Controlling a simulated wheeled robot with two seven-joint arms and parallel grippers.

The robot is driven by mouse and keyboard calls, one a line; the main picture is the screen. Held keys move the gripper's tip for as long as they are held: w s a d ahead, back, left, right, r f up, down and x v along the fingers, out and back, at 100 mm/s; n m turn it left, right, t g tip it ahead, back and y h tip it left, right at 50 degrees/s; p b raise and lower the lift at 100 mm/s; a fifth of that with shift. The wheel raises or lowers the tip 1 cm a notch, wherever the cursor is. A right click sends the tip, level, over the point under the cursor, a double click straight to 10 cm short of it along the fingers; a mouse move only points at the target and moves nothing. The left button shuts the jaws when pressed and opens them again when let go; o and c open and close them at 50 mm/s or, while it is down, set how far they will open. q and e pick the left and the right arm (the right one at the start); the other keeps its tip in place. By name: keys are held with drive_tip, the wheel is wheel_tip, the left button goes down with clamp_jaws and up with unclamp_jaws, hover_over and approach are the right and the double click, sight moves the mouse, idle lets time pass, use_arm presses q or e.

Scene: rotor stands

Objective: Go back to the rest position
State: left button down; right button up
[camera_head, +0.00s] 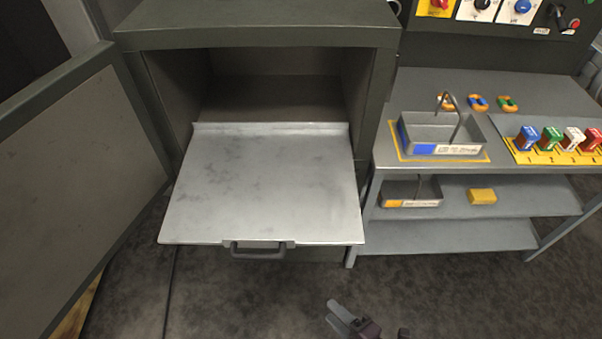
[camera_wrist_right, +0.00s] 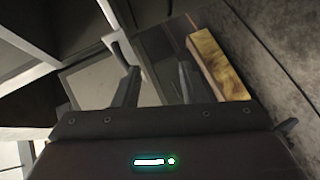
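My right gripper (camera_head: 345,318) shows at the bottom of the head view, low over the dark floor and apart from the cabinet. In the right wrist view its two fingers (camera_wrist_right: 158,88) stand apart with nothing held between them. My left gripper is not in the head view. A grey cabinet (camera_head: 260,38) stands open, with its door (camera_head: 75,190) swung out to the left. Its metal tray (camera_head: 265,185) is pulled out towards me, with a dark handle (camera_head: 262,250) on the front edge. The tray is bare.
A workbench (camera_head: 425,85) to the right carries a grey bin (camera_head: 437,130) and several coloured blocks (camera_head: 550,138). Its lower shelf (camera_head: 455,205) holds another bin (camera_head: 410,195) and a yellow block (camera_head: 482,196). The floor (camera_head: 470,295) before the bench is clear.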

drive_tip(key=d+f+m+g+h+b, duration=0.1)
drive_tip(key=d+f+m+g+h, duration=0.1)
drive_tip(key=d+f+m+h, duration=0.45)
drive_tip(key=d+f+m+g+h, duration=0.1)
drive_tip(key=d+f+m, duration=0.45)
drive_tip(key=f, duration=0.85)
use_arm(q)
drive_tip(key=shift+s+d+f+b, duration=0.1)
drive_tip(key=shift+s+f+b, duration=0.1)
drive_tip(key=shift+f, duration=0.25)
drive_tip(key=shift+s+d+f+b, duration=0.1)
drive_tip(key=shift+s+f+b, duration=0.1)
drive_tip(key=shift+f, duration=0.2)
use_arm(e)
drive_tip(key=s+d+f+m+g+h, duration=0.1)
drive_tip(key=s+f+m+g, duration=0.2)
drive_tip(key=s+f, duration=0.3)
drive_tip(key=s+d+f+m+g+h, duration=0.1)
drive_tip(key=s+f+m+g, duration=0.3)
drive_tip(key=s, duration=0.9)
wheel_tip(320, 180, down, 3)
drive_tip(key=shift+s+d+f+m, duration=0.25)
drive_tip(key=shift+d+m, duration=0.2)
drive_tip(key=shift+m, duration=0.55)
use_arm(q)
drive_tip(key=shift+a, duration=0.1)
